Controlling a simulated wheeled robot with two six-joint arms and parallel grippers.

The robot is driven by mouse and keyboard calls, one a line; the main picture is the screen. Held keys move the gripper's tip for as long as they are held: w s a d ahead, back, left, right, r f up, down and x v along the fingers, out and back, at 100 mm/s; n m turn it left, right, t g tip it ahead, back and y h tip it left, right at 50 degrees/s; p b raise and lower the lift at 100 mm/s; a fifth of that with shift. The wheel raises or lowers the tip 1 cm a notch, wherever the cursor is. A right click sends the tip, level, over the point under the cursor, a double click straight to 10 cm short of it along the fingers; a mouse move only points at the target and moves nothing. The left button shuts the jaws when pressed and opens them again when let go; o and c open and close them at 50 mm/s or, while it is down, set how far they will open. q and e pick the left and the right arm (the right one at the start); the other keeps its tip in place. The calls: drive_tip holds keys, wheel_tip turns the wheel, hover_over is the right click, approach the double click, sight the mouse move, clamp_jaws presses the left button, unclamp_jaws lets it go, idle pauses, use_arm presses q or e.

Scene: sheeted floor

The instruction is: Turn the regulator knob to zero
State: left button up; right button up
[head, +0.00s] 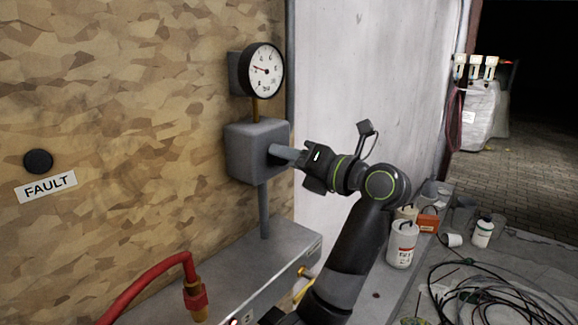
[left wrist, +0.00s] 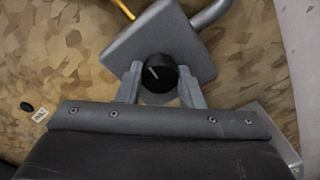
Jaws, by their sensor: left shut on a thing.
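The regulator is a grey box (head: 252,150) on a pipe against the chipboard wall. Its black knob (left wrist: 158,73) has a pale pointer line and faces the left wrist camera. My left gripper (head: 284,156) reaches the front of the box from the right. In the left wrist view its two fingers (left wrist: 160,88) stand on either side of the knob, shut on it. In the head view the knob is mostly hidden by the fingers. My right gripper is not in view.
A grey ledge (head: 225,285) runs below the box, with a red hose (head: 150,270) at its front. A FAULT label (head: 46,186) and black button (head: 38,161) are on the wall.

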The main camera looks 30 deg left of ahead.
use_arm(q)
drive_tip(key=shift+n, duration=0.5)
drive_tip(key=o, duration=1)
drive_tip(key=shift+c, duration=0.2)
drive_tip(key=s+d+b, duration=0.1)
drive_tip(key=d+b, duration=0.3)
drive_tip(key=d, duration=1.3)
drive_tip(key=shift+s+d, duration=0.15)
drive_tip(key=shift+d, duration=0.05)
drive_tip(key=shift+s+f, duration=0.1)
drive_tip(key=shift+f, duration=0.05)
